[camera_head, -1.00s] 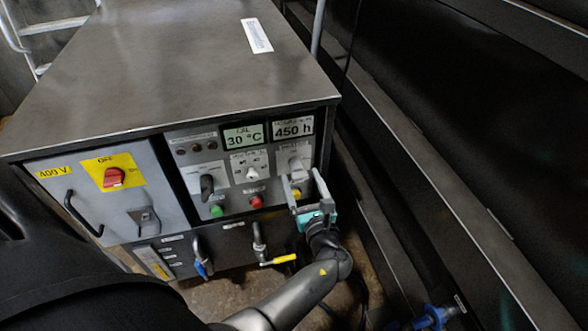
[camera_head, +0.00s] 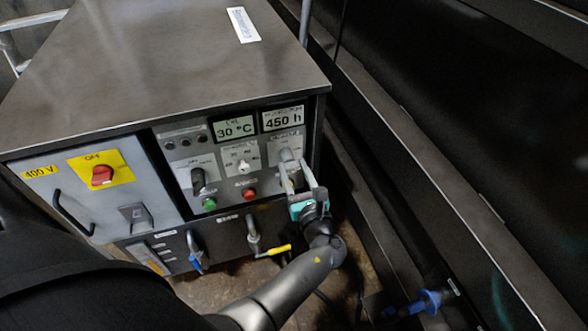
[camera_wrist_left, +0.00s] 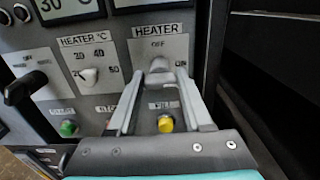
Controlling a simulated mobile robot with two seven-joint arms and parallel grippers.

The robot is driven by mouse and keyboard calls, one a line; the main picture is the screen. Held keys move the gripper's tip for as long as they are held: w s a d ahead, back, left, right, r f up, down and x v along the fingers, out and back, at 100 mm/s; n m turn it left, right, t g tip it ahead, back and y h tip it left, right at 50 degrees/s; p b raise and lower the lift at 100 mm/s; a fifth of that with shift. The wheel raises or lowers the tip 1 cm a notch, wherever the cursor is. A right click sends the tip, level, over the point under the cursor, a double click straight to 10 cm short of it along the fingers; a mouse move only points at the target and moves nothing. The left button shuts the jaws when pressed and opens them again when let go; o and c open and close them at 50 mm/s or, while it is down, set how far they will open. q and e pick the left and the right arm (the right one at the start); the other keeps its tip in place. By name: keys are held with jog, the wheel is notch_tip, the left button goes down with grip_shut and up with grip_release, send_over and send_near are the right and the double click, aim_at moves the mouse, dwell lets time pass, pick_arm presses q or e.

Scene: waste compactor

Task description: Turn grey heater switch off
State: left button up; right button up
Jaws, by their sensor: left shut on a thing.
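The grey heater switch (camera_wrist_left: 159,68) is on the panel under the HEATER label in the left wrist view, with OFF printed above it and ON to its right. It shows partly in the head view (camera_head: 287,155). My left gripper (camera_head: 291,168) is at the switch, its two fingers on either side of it. In the left wrist view the fingers (camera_wrist_left: 160,80) converge and are shut on the switch. They cover its sides, so its exact pointing is hard to tell. My right gripper is not in view.
A white HEATER °C knob (camera_wrist_left: 88,76) sits left of the switch. A yellow button (camera_wrist_left: 165,123) is below it. A black handle (camera_head: 198,181), green button (camera_head: 209,204) and red button (camera_head: 249,193) are nearby. A yellow-handled valve (camera_head: 272,251) sticks out lower down.

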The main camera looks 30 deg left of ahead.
pick_arm(q)
grip_shut()
